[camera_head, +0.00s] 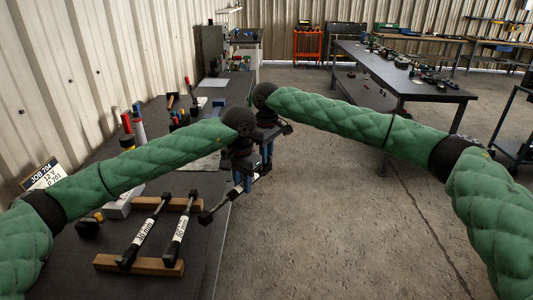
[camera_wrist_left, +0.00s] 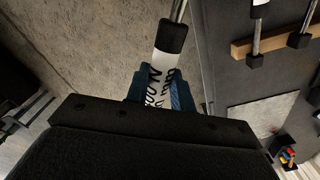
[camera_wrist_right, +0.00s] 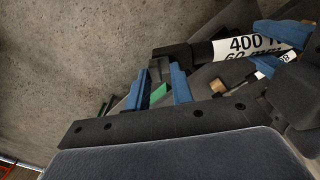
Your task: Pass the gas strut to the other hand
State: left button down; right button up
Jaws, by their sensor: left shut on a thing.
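My left gripper (camera_head: 243,182) is shut on a gas strut (camera_head: 232,195), held tilted in the air beside the bench edge. In the left wrist view, the strut's white label (camera_wrist_left: 158,82) shows between the blue fingers (camera_wrist_left: 158,95). Its black collar and bright rod point away. My right gripper (camera_head: 267,155) is open, just behind and right of the left one. In the right wrist view, the strut's black end (camera_wrist_right: 172,54) is at the tips of the right gripper's parted fingers (camera_wrist_right: 158,84). I cannot tell whether they touch it.
Two more struts (camera_head: 145,232) (camera_head: 180,230) lie across wooden rails (camera_head: 138,264) on the dark bench (camera_head: 205,265). Tools and a "JOB 704" card (camera_head: 43,174) stand along the wall side. The concrete floor (camera_head: 330,230) right of the bench is clear. Another table (camera_head: 400,80) stands farther back.

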grip_shut()
pick_arm(q)
jog(key=c, duration=1.1)
grip_release()
jog(key=shift+r, duration=0.1)
